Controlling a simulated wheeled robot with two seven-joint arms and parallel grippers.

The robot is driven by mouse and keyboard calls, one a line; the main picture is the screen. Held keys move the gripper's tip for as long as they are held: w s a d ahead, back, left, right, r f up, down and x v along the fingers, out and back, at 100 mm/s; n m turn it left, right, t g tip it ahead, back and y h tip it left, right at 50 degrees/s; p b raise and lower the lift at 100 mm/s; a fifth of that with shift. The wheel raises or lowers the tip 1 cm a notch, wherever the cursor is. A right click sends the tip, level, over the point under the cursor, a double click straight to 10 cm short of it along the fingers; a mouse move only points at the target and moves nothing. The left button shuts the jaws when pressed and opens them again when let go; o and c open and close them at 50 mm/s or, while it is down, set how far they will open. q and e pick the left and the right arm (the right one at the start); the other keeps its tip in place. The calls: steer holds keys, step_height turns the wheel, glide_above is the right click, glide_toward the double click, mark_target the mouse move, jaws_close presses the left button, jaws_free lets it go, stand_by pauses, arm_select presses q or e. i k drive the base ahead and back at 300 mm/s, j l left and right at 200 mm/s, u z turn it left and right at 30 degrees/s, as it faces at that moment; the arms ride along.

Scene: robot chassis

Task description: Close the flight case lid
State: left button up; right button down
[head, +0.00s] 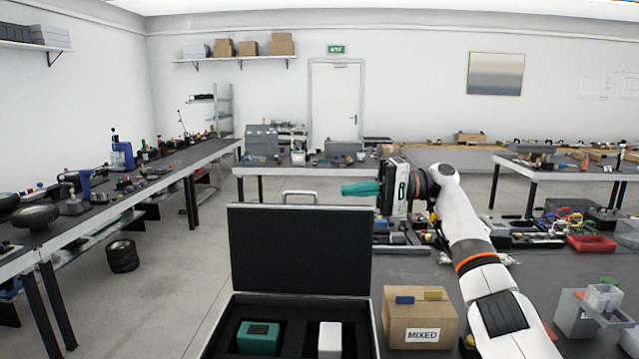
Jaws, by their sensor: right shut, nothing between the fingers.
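The flight case stands open at the bottom middle of the head view. Its dark lid (299,249) with a metal rim is raised upright, and a handle (299,194) shows above its top edge. The case's lower shell (226,318) has dark foam holding a green block (258,338) and a white block (330,341). My right gripper (346,189) has green fingers, shut and empty, pointing left. It is above the lid's upper right corner in the picture; I cannot tell whether it is in front of or behind the lid. My left gripper is not in view.
A cardboard box marked MIXED (420,322) stands right of the case, with a blue and a yellow piece on top. A grey bin (580,318) and a red tray (592,243) lie further right. Open floor (165,300) is left of the case.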

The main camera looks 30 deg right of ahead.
mark_target(316, 249)
steer(key=i+l, duration=1.1)
steer(key=l, duration=0.15)
